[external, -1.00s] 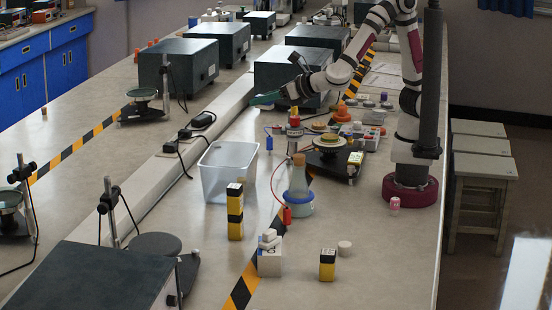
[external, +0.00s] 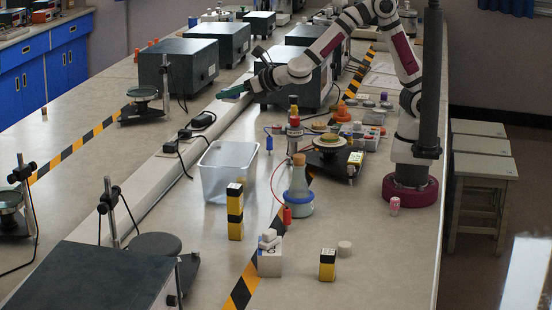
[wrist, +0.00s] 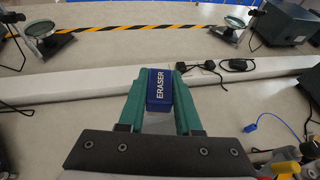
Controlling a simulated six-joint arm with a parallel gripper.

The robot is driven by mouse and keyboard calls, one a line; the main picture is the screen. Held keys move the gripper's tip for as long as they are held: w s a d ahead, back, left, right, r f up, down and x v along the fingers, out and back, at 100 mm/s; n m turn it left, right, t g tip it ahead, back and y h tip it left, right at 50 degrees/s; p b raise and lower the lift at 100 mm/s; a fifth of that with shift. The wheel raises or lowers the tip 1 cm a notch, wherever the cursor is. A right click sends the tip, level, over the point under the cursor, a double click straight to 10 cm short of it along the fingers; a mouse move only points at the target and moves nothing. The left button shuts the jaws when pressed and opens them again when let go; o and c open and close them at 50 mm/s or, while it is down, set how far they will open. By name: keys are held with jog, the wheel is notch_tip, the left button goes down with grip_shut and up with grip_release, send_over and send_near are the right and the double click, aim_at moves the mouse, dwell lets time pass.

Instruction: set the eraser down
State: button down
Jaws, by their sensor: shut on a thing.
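The eraser (wrist: 160,88) is a small block with a blue sleeve marked "ERASER" and a white lower part, seen in the wrist view. My gripper (wrist: 160,84) is shut on it, with a green finger on either side. In the external view my gripper (external: 233,92) is at the end of the outstretched arm, over the area near the long pale raised strip (external: 221,107). The eraser is too small to make out there. In the wrist view the strip (wrist: 75,84) runs behind the eraser. I cannot tell the exact height above the surface.
A clear empty bin (external: 228,172) stands nearer the camera. Dark boxes (external: 188,66) stand on both sides of the strip. A stoppered flask (external: 298,185), stacked yellow-black blocks (external: 235,212) and a stand with a plate (external: 330,141) crowd the bench. Black cables (wrist: 238,64) lie by the strip.

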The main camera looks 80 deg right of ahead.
jog(key=w+a+f+n+y, duration=0.1)
jog(key=a+f+y, duration=0.1)
jog(key=a+f, duration=0.75)
jog(key=n+y, duration=0.1)
jog(key=n, duration=0.1)
send_over(214, 220)
notch_tip(214, 220, down, 8)
jog(key=shift+t, duration=0.3)
notch_tip(214, 220, down, 11)
jog(key=shift+r, duration=0.2)
jog(key=shift+f, duration=0.1)
jog(key=c, duration=0.6)
grip_release()
